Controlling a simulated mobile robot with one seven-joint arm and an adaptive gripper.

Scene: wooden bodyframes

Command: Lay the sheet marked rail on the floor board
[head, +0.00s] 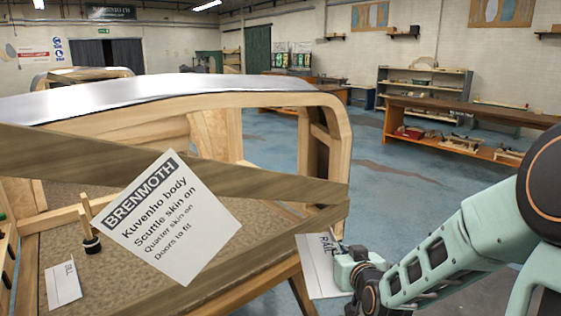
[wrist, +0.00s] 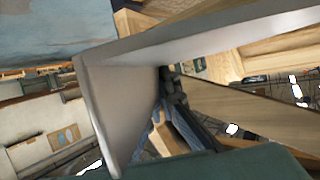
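The white sheet marked RAIL (head: 318,272) is at the right end of the wooden body frame in the head view, beyond the frame's lower rail. My gripper (head: 340,255) is at the sheet's right edge and appears shut on it. In the wrist view a large pale folded sheet (wrist: 125,110) runs close past the dark gripper fingers (wrist: 178,105); their exact contact is partly hidden. The brown textured floor board (head: 108,278) lies inside the frame to the left. My gripper is outside the frame, to the right of the board.
A second white folded sheet (head: 63,284) lies on the board's left part. A white BRENMOTH card (head: 172,222) hangs tilted across the frame's dark wooden rail (head: 300,188). A curved wooden arch (head: 338,150) rises near my gripper. Blue floor (head: 400,205) is open behind.

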